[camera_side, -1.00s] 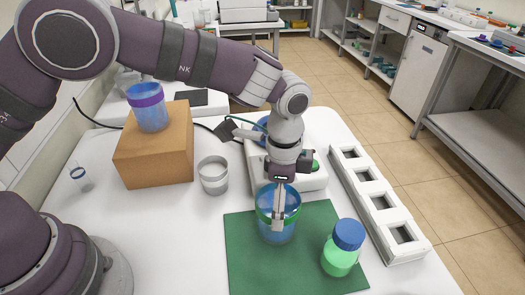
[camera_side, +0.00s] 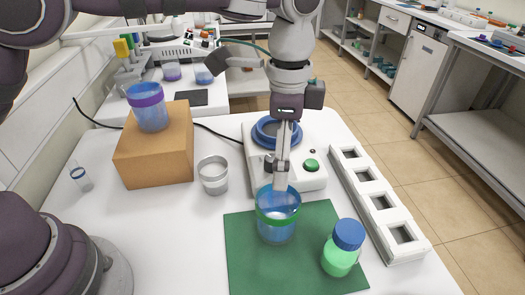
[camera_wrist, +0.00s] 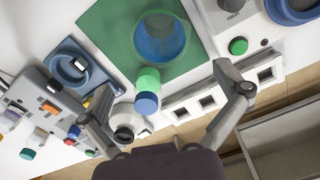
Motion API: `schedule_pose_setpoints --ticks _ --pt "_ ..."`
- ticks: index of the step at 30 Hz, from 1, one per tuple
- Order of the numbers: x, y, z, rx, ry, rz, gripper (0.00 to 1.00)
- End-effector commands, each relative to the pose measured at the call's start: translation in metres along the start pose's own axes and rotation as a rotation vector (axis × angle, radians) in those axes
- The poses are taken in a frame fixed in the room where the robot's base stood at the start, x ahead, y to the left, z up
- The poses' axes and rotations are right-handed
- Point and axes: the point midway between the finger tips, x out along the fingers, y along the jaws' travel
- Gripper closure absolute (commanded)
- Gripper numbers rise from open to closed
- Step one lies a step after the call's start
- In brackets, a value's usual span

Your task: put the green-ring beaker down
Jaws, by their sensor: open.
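The green-ring beaker (camera_side: 278,222) stands upright on the green mat (camera_side: 244,262), with blue liquid in it. My gripper (camera_side: 281,182) is above the beaker's rim in the side view, pointing down. In the wrist view my gripper (camera_wrist: 172,105) has its two fingers spread wide with nothing between them. The green-ring beaker (camera_wrist: 160,38) shows there on the mat (camera_wrist: 110,22), beyond the fingertips and apart from them.
A blue-capped bottle of green liquid (camera_side: 340,255) stands on the mat right of the beaker. A hot plate (camera_side: 312,178) is behind, a white rack (camera_side: 378,205) at right.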

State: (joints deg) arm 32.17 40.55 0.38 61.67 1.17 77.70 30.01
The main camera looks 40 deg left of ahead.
Motion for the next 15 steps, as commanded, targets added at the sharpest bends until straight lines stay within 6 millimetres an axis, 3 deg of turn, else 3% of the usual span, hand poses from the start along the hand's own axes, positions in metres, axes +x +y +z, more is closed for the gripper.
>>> schedule_pose_setpoints --ticks 8,11,15 --pt "-0.036 -0.005 0.009 -0.051 0.02 -0.011 0.02" --pt "-0.058 -0.014 0.037 -0.194 0.077 -0.044 0.02" --pt "-0.082 -0.017 0.097 -0.479 0.189 -0.11 0.02"
